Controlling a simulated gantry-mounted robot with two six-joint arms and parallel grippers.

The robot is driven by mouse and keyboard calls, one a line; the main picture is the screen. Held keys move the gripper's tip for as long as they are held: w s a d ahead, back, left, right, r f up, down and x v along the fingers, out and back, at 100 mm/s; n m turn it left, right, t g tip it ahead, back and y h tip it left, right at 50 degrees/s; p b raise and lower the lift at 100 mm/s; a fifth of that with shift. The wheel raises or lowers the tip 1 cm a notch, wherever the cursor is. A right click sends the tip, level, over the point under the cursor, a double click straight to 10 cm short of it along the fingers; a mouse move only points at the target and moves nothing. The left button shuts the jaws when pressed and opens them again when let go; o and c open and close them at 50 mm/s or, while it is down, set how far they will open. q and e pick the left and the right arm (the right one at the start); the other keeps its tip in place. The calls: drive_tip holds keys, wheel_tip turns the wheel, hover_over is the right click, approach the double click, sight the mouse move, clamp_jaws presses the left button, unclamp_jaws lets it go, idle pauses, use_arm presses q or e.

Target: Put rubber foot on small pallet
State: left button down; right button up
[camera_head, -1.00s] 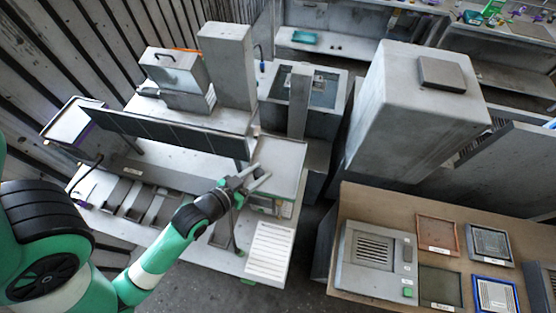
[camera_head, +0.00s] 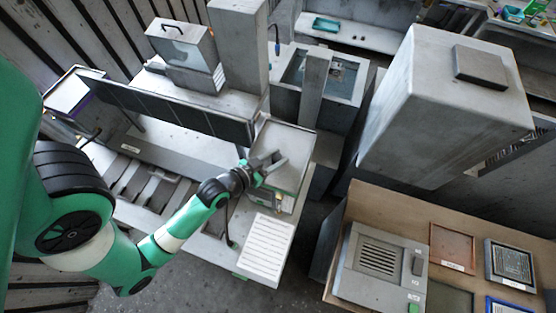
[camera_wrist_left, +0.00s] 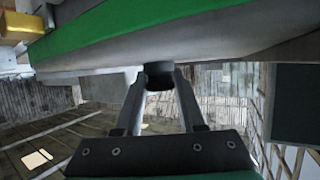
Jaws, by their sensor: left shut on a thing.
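My left gripper (camera_head: 274,163) is over the flat grey top (camera_head: 290,140) at the right end of the workbench. In the left wrist view its two fingers (camera_wrist_left: 158,80) close on a short black round piece, the rubber foot (camera_wrist_left: 158,78). In the head view the foot is too small to make out. My right gripper is out of view.
A brown table (camera_head: 385,205) at the lower right holds a grey vented housing (camera_head: 380,262) and several framed trays, including a reddish one (camera_head: 452,247). A tall grey box (camera_head: 440,110) stands behind it. A long dark panel (camera_head: 170,108) spans the bench.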

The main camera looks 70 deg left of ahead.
use_arm(q)
drive_tip(key=c, duration=0.9)
unclamp_jaws()
drive_tip(key=shift+f, duration=0.1)
drive_tip(key=shift+c, duration=0.2)
drive_tip(key=o, duration=0.4)
drive_tip(key=shift+o, duration=0.2)
drive_tip(key=shift+r, duration=0.25)
drive_tip(key=b+v, duration=0.1)
drive_tip(key=v, duration=1.1)
drive_tip(key=shift+b, duration=0.4)
drive_tip(key=shift+f, duration=0.1)
